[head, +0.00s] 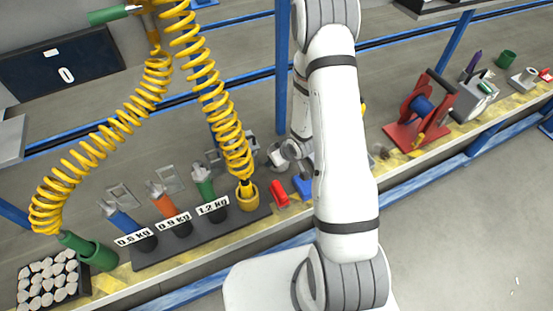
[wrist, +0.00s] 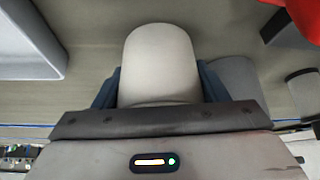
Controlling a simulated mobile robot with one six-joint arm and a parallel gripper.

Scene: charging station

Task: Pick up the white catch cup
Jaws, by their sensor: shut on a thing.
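The white catch cup (wrist: 160,55) fills the middle of the wrist view as a smooth, pale, rounded shape. My gripper (wrist: 159,86) is shut on it, with a dark blue finger on each side. The cup's lower part is hidden behind the gripper body. I cannot tell whether the cup touches the surface below.
A rack of labelled tools (head: 150,257) and a red cylinder (head: 279,193) lie left of my arm. Yellow coiled hoses (head: 215,95) hang above the rack. A red stand with a blue spool (head: 418,112) is to the right. A red thing (wrist: 300,18) shows upper right in the wrist view.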

